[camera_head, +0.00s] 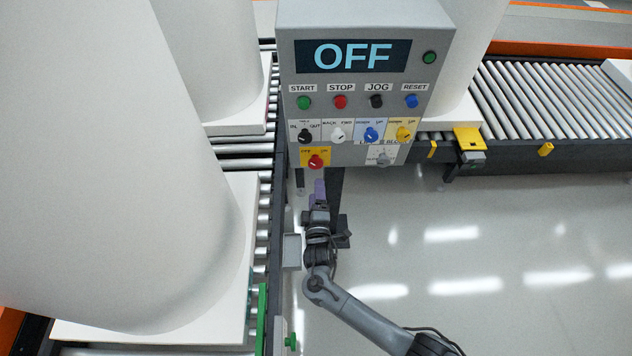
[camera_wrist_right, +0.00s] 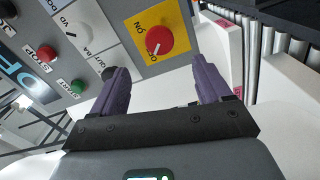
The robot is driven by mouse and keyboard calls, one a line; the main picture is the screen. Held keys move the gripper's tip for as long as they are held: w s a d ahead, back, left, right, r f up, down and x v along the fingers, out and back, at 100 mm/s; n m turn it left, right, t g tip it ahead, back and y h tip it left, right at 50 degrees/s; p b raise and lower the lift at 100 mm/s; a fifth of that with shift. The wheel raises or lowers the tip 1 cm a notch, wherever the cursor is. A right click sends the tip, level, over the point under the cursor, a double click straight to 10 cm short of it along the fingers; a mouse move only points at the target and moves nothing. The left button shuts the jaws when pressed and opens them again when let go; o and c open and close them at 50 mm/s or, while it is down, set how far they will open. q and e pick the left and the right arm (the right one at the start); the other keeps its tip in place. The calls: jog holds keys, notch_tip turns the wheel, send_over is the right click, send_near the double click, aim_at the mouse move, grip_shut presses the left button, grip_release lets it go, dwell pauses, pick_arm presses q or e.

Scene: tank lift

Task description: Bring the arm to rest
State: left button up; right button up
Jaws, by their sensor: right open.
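My right gripper (camera_head: 318,192) is below the control panel (camera_head: 290,75) in the head view, its purple fingers pointing up toward the panel's lower edge. In the right wrist view the two purple fingers (camera_wrist_right: 160,68) are spread apart with nothing between them. A red rotary knob (camera_wrist_right: 160,40) on a yellow plate sits beyond the fingertips, apart from them. The same red knob (camera_head: 315,161) shows at the panel's lower left in the head view. The panel display (camera_head: 352,56) reads OFF. My left gripper is not in view.
Large white cylinders (camera_head: 110,150) stand on white pallets (camera_head: 235,290) on the left roller conveyor. Another roller conveyor (camera_head: 545,95) runs to the right behind the panel. The floor (camera_head: 480,240) right of my right arm is clear.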

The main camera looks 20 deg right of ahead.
jog(key=shift+s+a, duration=0.15)
jog(key=shift+s, duration=0.35)
jog(key=s+d+f+m+g+y, duration=0.1)
jog(key=s+d+f+g, duration=0.15)
jog(key=s+f, duration=0.45)
jog(key=s+d+f+m+g, duration=0.1)
jog(key=s+d+f+g, duration=0.2)
jog(key=s, duration=0.7)
jog(key=s+r+m+g+y, duration=0.2)
jog(key=s+r+m+y, duration=0.1)
jog(key=s, duration=0.3)
jog(key=s+r+m+g+y, duration=0.2)
jog(key=s+r+m+g, duration=0.3)
jog(key=s+r, duration=0.55)
notch_tip(320, 180, up, 32)
jog(key=g+p, duration=0.1)
jog(key=p, duration=3.1)
jog(key=shift+a+f, duration=0.15)
jog(key=shift+a, duration=0.3)
